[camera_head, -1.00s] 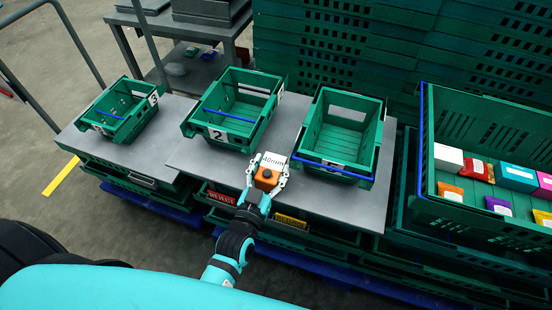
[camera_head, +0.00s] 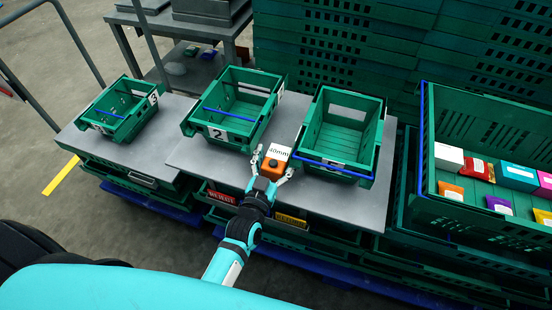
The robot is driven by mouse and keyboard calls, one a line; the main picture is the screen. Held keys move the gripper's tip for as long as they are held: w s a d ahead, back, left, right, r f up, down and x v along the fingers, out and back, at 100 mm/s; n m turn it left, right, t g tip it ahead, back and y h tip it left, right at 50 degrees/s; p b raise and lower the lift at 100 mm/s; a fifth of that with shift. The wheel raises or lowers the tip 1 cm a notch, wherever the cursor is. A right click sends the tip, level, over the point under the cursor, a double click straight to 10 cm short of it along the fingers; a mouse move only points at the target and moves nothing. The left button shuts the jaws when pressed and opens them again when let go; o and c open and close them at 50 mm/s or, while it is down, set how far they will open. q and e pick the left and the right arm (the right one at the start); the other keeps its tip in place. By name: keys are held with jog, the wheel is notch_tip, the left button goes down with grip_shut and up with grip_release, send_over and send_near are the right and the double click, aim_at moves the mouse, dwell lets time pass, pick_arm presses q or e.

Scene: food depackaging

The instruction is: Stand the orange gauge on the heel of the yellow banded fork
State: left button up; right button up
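The orange gauge (camera_head: 272,166) has a dark round knob and a white face marked 40mm (camera_head: 279,152). It is at the front of the middle grey table top, between crate 2 and the crate to its right. My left gripper (camera_head: 273,166) has one finger on each side of it and appears shut on it; finger contact is small in view. I cannot tell whether the gauge touches the table. A yellow patch (camera_head: 291,221) shows below the table's front edge, but I cannot make out the fork or its heel. My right gripper is not in view.
Green crates marked 3 (camera_head: 121,127) and 2 (camera_head: 222,135), and another green crate (camera_head: 337,164), stand on the grey tables. A red label (camera_head: 222,197) is below the table edge. A large green crate (camera_head: 432,198) at right holds several coloured packs.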

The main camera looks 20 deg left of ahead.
pick_arm(q)
jog(key=shift+r, duration=0.2)
jog(key=s, duration=1.2)
jog(key=shift+a, duration=0.2)
